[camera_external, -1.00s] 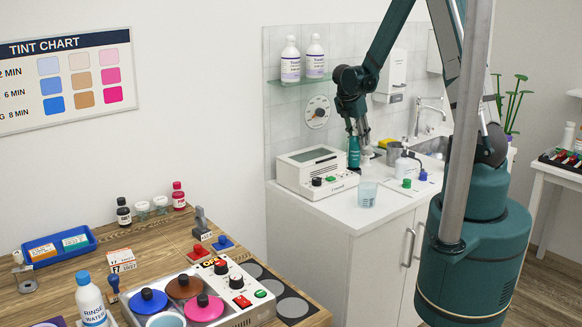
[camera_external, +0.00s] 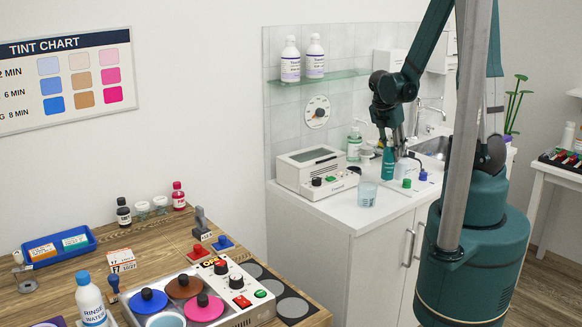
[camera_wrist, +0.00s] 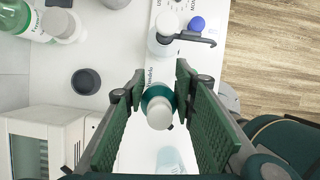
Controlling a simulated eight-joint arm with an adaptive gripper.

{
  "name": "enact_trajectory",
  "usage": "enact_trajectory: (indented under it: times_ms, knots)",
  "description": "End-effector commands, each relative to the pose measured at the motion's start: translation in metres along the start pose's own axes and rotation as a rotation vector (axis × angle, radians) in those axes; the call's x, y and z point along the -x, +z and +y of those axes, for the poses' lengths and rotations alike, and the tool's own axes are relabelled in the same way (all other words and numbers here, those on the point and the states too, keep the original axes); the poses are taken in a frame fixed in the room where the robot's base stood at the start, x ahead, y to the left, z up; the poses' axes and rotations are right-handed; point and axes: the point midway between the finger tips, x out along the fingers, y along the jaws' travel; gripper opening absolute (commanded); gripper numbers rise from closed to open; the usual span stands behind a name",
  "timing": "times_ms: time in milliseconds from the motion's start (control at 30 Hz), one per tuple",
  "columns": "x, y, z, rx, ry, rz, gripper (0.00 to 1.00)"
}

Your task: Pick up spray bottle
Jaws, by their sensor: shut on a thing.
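My gripper (camera_external: 390,140) is shut on a teal bottle (camera_external: 388,163) above or on the white counter; I cannot tell whether its base touches. In the wrist view the teal bottle (camera_wrist: 155,95) with its round white cap sits between the two ridged fingers (camera_wrist: 158,100). I see no trigger on it. A whitish bottle with a dark sideways nozzle (camera_wrist: 164,38) stands just beyond the fingers in the wrist view. In the external view it is mostly hidden behind my gripper and the teal bottle.
A clear cup (camera_external: 366,193) stands in front of the teal bottle. A white device with a display (camera_external: 316,170) and a green pump bottle (camera_external: 354,145) are to the left. Green and blue caps (camera_external: 422,175) lie to the right, near the sink (camera_external: 434,147).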

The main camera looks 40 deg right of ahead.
Motion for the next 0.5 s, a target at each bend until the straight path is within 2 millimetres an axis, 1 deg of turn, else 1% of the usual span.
enact_trajectory:
  times_ms: [33,100,300,500]
  knots:
    - [0.0,-0.001,-0.011,-0.002,-0.001,0.0,0.12]
    - [0.001,-0.002,-0.025,-0.003,-0.001,0.0,0.12]
    - [0.003,-0.006,-0.064,-0.002,-0.001,0.0,0.12]
    - [0.004,-0.009,-0.099,-0.002,-0.001,0.0,0.12]
